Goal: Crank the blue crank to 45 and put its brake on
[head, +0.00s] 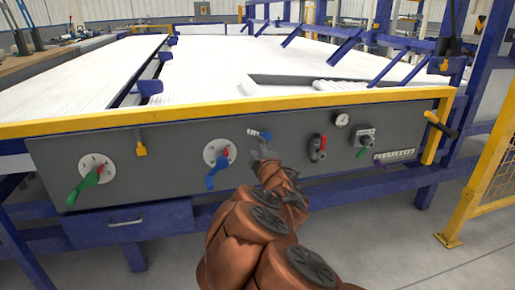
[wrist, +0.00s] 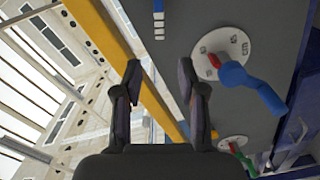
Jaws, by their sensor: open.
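The blue crank (head: 217,172) sits on a round white dial (head: 209,147) on the grey panel, its handle pointing down and left. It also shows in the wrist view (wrist: 252,84), right of my fingers. A small red lever (head: 226,152) sits at its hub; it shows in the wrist view (wrist: 214,60) too. My gripper (head: 259,147) is open and empty, right of the blue crank and in front of the panel. Its two fingers (wrist: 163,92) are apart in the wrist view, not touching the crank.
A green crank (head: 84,187) with its own dial is on the panel's left. A red-handled valve (head: 318,148), a gauge (head: 342,119) and a green-handled knob (head: 364,143) are to the right. A yellow rail (head: 200,112) runs along the panel's top.

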